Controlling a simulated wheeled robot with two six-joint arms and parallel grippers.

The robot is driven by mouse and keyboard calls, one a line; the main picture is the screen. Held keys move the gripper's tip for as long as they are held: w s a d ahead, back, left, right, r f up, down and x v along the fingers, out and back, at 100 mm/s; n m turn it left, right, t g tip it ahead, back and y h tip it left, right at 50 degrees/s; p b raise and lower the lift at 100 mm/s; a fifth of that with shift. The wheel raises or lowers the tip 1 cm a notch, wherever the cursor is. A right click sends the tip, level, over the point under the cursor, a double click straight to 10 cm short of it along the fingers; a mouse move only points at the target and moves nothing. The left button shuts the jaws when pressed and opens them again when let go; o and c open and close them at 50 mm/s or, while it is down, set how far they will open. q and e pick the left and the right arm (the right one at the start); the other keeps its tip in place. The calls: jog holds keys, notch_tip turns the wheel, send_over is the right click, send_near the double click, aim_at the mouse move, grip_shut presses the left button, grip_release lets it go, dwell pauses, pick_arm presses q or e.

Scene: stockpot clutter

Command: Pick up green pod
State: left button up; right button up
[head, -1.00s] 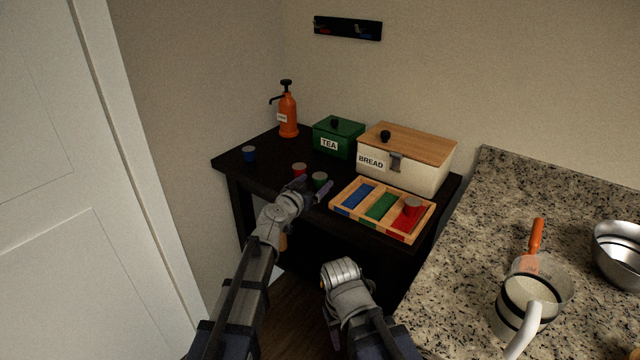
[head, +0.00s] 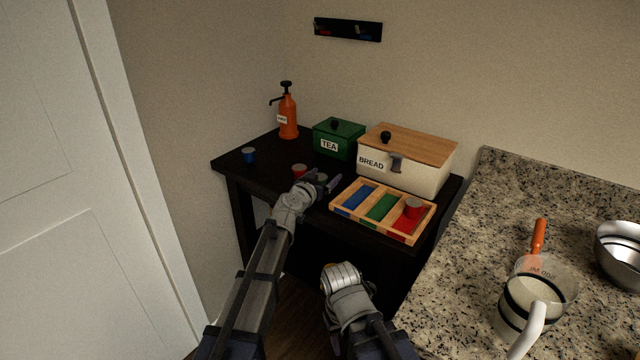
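The green pod (head: 321,177) stands on the dark table in front of the tea box, mostly hidden behind my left gripper (head: 321,185). The gripper's fingers look spread, one to either side of the pod; I cannot tell whether they touch it. A red pod (head: 299,171) stands just left of the gripper. A blue pod (head: 249,155) stands at the table's left end. Another red pod (head: 413,207) sits in the red compartment of the wooden tray (head: 345,212). My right arm shows low in the middle, but its gripper does not show.
The green tea box (head: 338,139), the white bread box (head: 424,176) with its wooden lid and an orange pump bottle (head: 288,117) stand behind. A granite counter (head: 480,215) with a measuring jug (head: 530,305) and steel bowl (head: 620,255) is at the right. The table's left part is mostly clear.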

pick_arm(q)
jog(key=c, duration=1.3)
jog(key=shift+r, duration=0.1)
